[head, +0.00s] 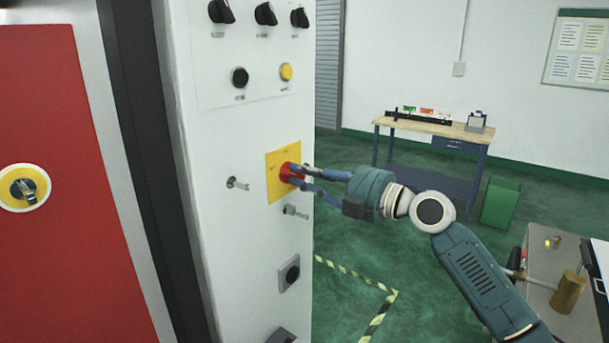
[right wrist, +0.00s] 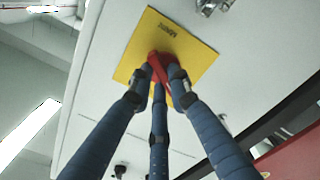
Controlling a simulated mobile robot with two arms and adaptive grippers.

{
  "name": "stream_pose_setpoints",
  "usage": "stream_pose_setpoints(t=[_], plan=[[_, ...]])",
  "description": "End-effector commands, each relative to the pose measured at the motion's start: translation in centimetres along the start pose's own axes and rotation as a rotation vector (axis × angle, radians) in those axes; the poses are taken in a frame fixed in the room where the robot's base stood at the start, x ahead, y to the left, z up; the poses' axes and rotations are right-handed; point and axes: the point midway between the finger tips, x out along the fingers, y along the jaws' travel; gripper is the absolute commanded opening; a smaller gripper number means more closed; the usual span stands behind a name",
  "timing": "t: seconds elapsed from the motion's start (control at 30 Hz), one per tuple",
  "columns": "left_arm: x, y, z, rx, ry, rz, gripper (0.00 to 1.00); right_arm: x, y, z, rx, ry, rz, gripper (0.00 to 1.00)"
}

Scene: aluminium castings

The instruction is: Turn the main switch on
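The main switch is a red knob (head: 284,174) on a square yellow plate (head: 274,191) on the front of the white cabinet. In the right wrist view, the red knob (right wrist: 154,61) sits in the middle of the yellow plate (right wrist: 196,58), which carries dark lettering. My right gripper (head: 297,177) reaches in from the right with its fingers closed around the knob. In the right wrist view, its fingers (right wrist: 160,80) converge on the knob and hide much of it, so its turn angle is unclear. My left gripper is not in view.
Black selector knobs (head: 265,14), a black button (head: 239,77) and a yellow button (head: 286,72) sit above. A red panel (head: 70,120) is at left.

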Motion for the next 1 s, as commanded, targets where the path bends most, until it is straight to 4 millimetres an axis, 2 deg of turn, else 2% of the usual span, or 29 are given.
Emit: stream_pose_setpoints(t=[0.47,0.67,1.0], plan=[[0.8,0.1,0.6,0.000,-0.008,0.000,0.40,0.0,-0.2,0.1,0.064,0.001,-0.002,0.00],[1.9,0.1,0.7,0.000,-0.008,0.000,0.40,0.0,-0.3,0.1,0.192,0.002,-0.001,0.00],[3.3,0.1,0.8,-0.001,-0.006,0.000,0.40,0.0,-0.2,0.2,0.509,0.002,-0.002,0.00]])
